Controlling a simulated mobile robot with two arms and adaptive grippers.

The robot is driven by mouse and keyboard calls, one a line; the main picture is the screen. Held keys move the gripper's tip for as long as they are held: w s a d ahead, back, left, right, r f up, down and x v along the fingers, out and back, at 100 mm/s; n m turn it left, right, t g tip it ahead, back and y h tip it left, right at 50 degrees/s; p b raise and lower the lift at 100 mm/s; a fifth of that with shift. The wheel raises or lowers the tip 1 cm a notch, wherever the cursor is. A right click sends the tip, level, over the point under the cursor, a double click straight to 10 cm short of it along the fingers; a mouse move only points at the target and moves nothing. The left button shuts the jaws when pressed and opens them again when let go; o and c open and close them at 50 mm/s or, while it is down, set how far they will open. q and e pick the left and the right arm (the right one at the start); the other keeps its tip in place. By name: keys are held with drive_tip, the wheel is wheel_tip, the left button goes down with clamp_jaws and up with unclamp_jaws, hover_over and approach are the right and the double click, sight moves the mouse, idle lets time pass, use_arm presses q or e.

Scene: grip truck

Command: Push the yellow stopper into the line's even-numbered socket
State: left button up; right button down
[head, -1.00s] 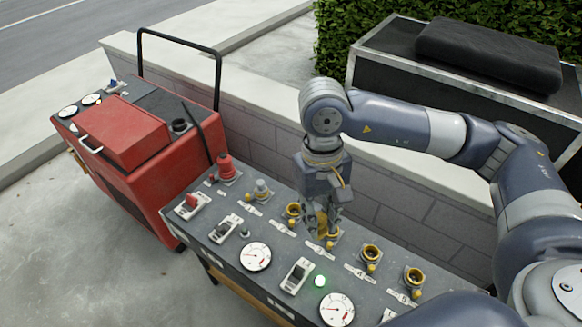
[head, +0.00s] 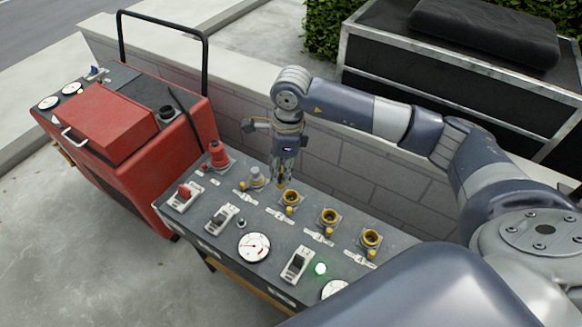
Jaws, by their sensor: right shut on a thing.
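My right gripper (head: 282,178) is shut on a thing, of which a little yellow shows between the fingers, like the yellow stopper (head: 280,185). The fingers hide most of it. My left gripper is not in view.
A grey fitting (head: 257,179) and a red fitting (head: 218,155) stand left of the sockets. Gauges, switches and a lit green lamp (head: 320,269) line the panel front. A low block wall (head: 365,190) runs behind. A red machine (head: 115,125) stands left. My arm covers the panel's right end.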

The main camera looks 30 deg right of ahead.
use_arm(q)
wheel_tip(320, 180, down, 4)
drive_tip(key=b, duration=0.3)
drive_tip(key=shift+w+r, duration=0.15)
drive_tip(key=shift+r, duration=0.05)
use_arm(e)
drive_tip(key=w+d+f+m, duration=0.2)
drive_tip(key=f+m, duration=0.4)
drive_tip(key=m, duration=0.1)
drive_tip(key=w+d+f+m+h, duration=0.1)
drive_tip(key=w+d+f+m, duration=0.1)
drive_tip(key=f+m, duration=0.4)
drive_tip(key=shift+w+d+f+m+t, duration=0.25)
drive_tip(key=shift+d+f+m+t, duration=0.15)
drive_tip(key=shift+d, duration=0.3)
use_arm(q)
drive_tip(key=shift+b, duration=0.35)
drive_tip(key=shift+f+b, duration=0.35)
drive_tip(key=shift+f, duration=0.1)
use_arm(e)
drive_tip(key=shift+f, duration=0.45)
